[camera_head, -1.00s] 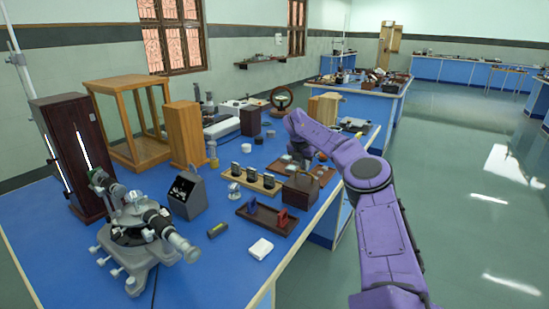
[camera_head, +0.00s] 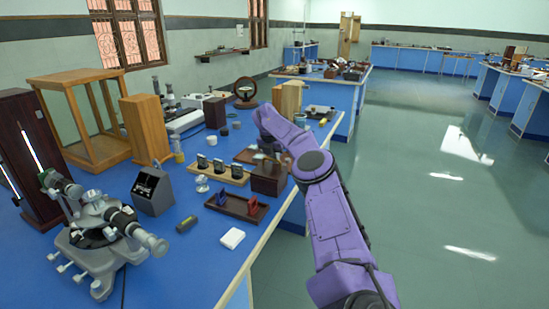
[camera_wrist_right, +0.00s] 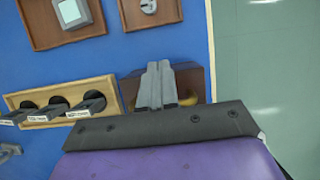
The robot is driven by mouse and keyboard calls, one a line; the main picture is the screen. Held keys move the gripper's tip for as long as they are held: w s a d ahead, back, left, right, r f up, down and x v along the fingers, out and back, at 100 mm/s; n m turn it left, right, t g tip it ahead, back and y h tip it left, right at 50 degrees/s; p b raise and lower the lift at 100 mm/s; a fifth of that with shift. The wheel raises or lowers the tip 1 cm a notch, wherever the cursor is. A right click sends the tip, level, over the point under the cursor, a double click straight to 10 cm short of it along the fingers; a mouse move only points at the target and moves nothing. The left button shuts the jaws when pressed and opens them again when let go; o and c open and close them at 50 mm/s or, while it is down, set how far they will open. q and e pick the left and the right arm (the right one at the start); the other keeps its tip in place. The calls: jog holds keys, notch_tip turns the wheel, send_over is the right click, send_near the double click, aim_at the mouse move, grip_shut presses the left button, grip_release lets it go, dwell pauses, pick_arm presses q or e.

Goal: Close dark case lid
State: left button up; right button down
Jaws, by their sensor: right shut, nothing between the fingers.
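A dark brown wooden case (camera_head: 268,181) stands near the right edge of the blue bench in the head view. It also shows in the wrist view (camera_wrist_right: 198,78), partly hidden behind my fingers, with a brass-coloured curved part beside them. I cannot tell how its lid stands. My right gripper (camera_wrist_right: 159,68) is shut and empty, its fingertips over the case in the wrist view; contact cannot be judged. My left gripper is not in view.
A light wooden rack (camera_head: 217,174) with several black holders stands left of the case. A dark tray (camera_head: 237,207) lies in front. Shallow brown trays (camera_wrist_right: 122,12) lie beyond. A white block (camera_head: 232,238) and a spectrometer (camera_head: 100,235) are nearer. Open floor lies right.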

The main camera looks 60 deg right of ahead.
jog(key=shift+s+d, duration=0.1)
jog(key=shift+s, duration=0.05)
jog(key=shift+r+p, duration=0.2)
jog(key=shift+p, duration=0.1)
notch_tip(320, 180, up, 9)
jog(key=p, duration=0.7)
jog(key=shift+r, duration=0.2)
